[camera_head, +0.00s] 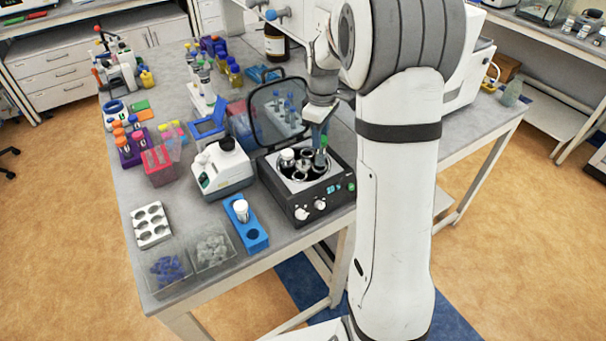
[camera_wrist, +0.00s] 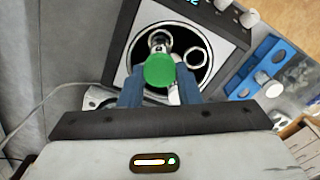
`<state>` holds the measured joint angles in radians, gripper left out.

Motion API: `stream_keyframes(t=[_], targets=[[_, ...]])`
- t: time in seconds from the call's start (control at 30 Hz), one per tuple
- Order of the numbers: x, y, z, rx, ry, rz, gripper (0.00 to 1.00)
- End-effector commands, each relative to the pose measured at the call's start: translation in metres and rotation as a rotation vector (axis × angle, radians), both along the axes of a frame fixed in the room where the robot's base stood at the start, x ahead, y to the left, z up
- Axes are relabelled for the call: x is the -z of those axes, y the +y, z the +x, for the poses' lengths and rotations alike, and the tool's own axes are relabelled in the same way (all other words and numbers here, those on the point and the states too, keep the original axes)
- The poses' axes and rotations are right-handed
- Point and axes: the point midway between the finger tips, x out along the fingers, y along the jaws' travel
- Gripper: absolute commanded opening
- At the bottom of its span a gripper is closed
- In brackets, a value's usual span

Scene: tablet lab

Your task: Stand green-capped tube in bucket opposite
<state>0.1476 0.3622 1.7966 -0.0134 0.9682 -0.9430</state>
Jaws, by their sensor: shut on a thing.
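The green-capped tube (camera_head: 321,156) is between the fingers of my gripper (camera_head: 319,132), over the right side of the open centrifuge (camera_head: 318,203). In the wrist view its green cap (camera_wrist: 159,70) sits between the two blue-grey fingers (camera_wrist: 158,80), which are shut on the tube. The cap hides most of the tube, so I cannot tell whether its lower end is inside a bucket. A white-capped item (camera_head: 287,156) sits at the left of the rotor bowl. Ring-shaped metal buckets show in the bowl, one empty bucket (camera_wrist: 197,58) beside the tube.
The dark centrifuge lid (camera_head: 268,116) stands open behind the bowl. A blue rack (camera_head: 249,232) with a white-capped tube stands at the front left. A white device (camera_head: 222,168) is left of the centrifuge. Clear bins (camera_head: 212,250) and a grey multi-well block (camera_head: 151,224) are further left.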

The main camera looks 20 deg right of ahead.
Motion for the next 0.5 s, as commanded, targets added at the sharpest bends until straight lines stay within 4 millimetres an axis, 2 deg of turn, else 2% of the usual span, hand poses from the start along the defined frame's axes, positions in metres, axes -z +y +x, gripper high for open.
stream_keyframes(t=[0.5], targets=[[0.015,0.000,0.000,0.000,0.001,0.000,0.15]])
